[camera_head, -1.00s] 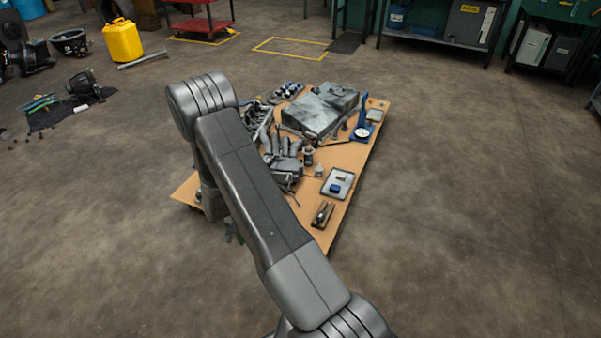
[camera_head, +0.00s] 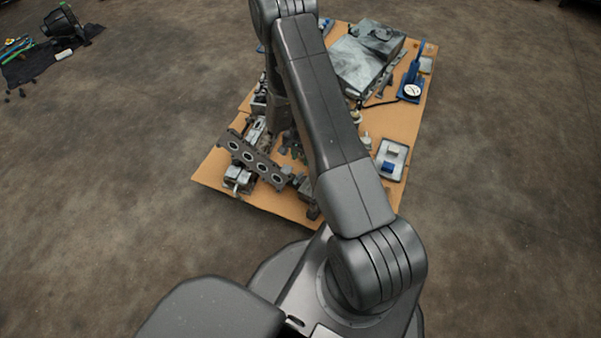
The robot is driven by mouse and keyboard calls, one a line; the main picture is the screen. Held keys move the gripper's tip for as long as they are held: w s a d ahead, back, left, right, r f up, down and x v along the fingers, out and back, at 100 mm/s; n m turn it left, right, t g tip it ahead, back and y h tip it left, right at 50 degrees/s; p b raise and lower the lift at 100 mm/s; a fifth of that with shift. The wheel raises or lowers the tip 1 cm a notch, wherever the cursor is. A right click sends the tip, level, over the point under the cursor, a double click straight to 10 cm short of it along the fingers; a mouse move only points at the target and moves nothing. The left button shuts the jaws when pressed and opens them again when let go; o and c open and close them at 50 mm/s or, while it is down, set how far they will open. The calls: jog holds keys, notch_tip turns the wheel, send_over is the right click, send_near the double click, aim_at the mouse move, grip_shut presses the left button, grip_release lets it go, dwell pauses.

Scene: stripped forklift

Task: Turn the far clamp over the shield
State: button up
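No clamp can be made out; any clamp is too small to tell or hidden behind my arm. I cannot tell which part is the shield. A large worn grey metal cover (camera_head: 362,58) lies at the far end of the brown board (camera_head: 222,180). A dark flat plate with several round holes (camera_head: 257,160) lies tilted among metal parts at the near left of the board. My arm rises from my base and bends at the top of the picture. Its forearm comes down over the board's left middle, and my gripper cannot be made out behind the arm.
A blue tool with a round white dial (camera_head: 411,91) stands at the right edge of the board. A grey tray (camera_head: 391,160) with blue and white items lies nearer. Dark cloth with tools (camera_head: 45,60) lies on the floor at far left. Floor around the board is clear.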

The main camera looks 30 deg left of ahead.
aim_at(300, 173)
jog(key=f+b, duration=0.1)
jog(key=f, duration=0.4)
jog(key=f+b, duration=0.1)
jog(key=f, duration=0.3)
jog(key=shift+w+a+f, duration=0.15)
jog(key=shift+a+f, duration=0.05)
jog(key=shift+f, duration=0.2)
jog(key=shift+c, duration=0.2)
grip_shut()
